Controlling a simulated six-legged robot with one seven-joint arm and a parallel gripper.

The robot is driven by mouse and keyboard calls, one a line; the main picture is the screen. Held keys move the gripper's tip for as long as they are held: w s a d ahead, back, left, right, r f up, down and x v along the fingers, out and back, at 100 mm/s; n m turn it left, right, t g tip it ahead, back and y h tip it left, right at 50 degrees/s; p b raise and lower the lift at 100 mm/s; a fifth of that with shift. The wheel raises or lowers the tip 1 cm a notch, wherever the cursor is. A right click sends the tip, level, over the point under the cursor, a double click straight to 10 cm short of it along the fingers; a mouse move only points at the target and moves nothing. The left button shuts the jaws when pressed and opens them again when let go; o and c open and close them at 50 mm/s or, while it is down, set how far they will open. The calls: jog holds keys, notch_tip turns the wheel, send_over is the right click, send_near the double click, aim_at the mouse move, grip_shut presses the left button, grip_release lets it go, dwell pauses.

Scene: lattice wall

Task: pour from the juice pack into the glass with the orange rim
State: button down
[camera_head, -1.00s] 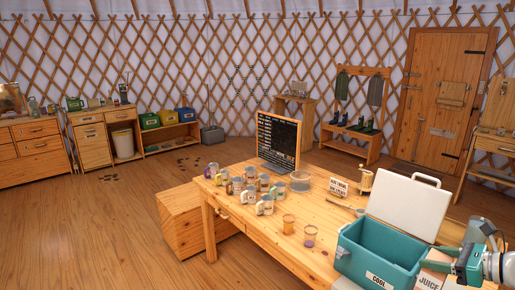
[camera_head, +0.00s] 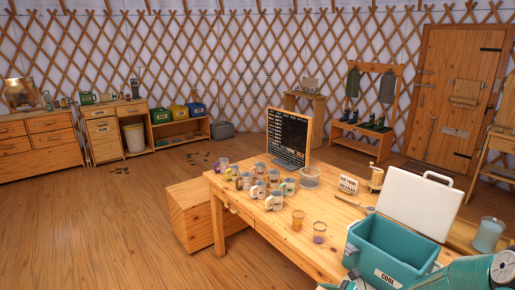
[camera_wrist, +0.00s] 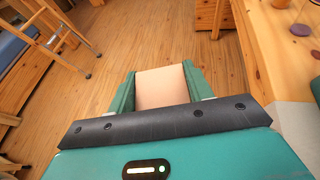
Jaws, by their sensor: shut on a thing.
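The juice pack (camera_wrist: 163,88) shows in the wrist view as a plain pale pink-beige face. My gripper (camera_wrist: 157,80) is shut on it, with a green finger on each side. The head view shows only part of my teal arm at the lower right, and neither the gripper nor the pack. A small glass with an orange tint (camera_head: 298,221) stands near the table's front edge; it looks like the orange-rimmed one, but the rim is too small to be sure. A glass with something purple in it (camera_head: 319,233) stands just right of it. The pack's spout is hidden.
The wooden table (camera_head: 270,222) holds several labelled mugs, a clear bowl (camera_head: 310,177), a chalkboard (camera_head: 288,138) and a small sign (camera_head: 348,184). An open teal cool box (camera_head: 385,272) stands right of the glasses. A wooden stepladder (camera_wrist: 50,30) shows in the wrist view.

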jog(key=shift+n, duration=0.3)
jog(key=a+f, duration=0.2)
jog(key=a, duration=0.1)
jog(key=shift+s+a+f, duration=0.1)
jog(key=shift+s+a, duration=0.05)
jog(key=shift+s, duration=0.2)
jog(key=shift+a, duration=0.1)
